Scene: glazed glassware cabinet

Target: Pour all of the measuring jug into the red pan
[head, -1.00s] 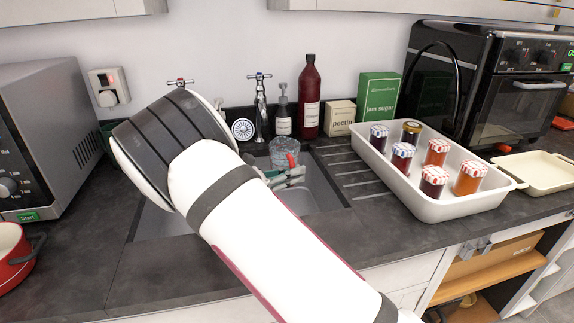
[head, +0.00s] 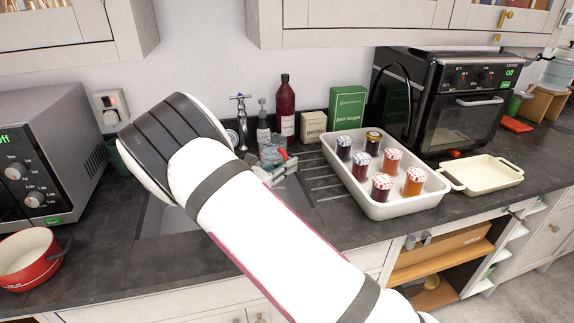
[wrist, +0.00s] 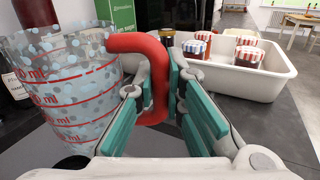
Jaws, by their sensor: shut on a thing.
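The measuring jug (wrist: 65,85) is clear with red markings and a red handle (wrist: 153,75). In the wrist view it holds pale, bubble-like contents and looks roughly upright. My gripper (wrist: 150,95) is shut on the red handle, with a teal finger on each side. In the head view the jug (head: 272,152) and gripper (head: 276,170) are over the sink area, partly hidden behind my arm. The red pan (head: 30,260) stands on the counter at the lower left, well apart from the jug. Its inside is pale, and it is partly cut off by the picture edge.
A microwave (head: 55,150) stands behind the pan at left. A white tray with jam jars (head: 400,205) is right of the sink. A dark red bottle (head: 284,105), a green jam sugar box (head: 347,110) and a tap (head: 240,122) stand behind. Counter between pan and sink is clear.

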